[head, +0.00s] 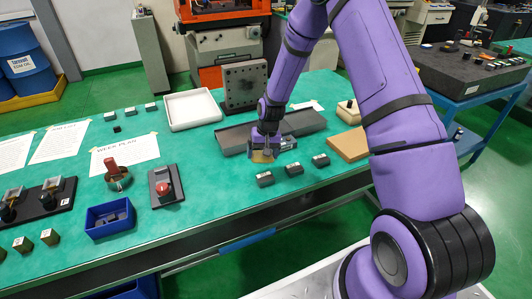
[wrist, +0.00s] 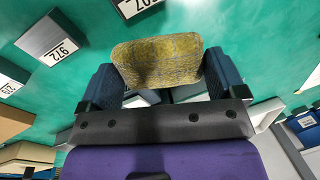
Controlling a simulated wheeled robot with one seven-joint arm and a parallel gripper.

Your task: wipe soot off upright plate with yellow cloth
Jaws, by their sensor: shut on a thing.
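The yellow cloth (wrist: 158,62) is a speckled yellow pad between the two blue fingers of my gripper (wrist: 160,80) in the wrist view. In the head view a tan-yellow bit of the cloth (head: 262,157) shows under my gripper (head: 265,150), low over the green tabletop at the front of the table. I cannot tell whether the cloth touches the tabletop. The upright plate (head: 246,84) is dark grey with several small round marks and stands at the back of the table, behind and apart from my gripper. Soot cannot be told from its dark face.
A long grey low block (head: 302,122) lies between my gripper and the plate. A white tray (head: 192,110) is left of the plate. Small labelled dark blocks (head: 294,170) sit just in front of my gripper. A brown board (head: 349,144) lies right.

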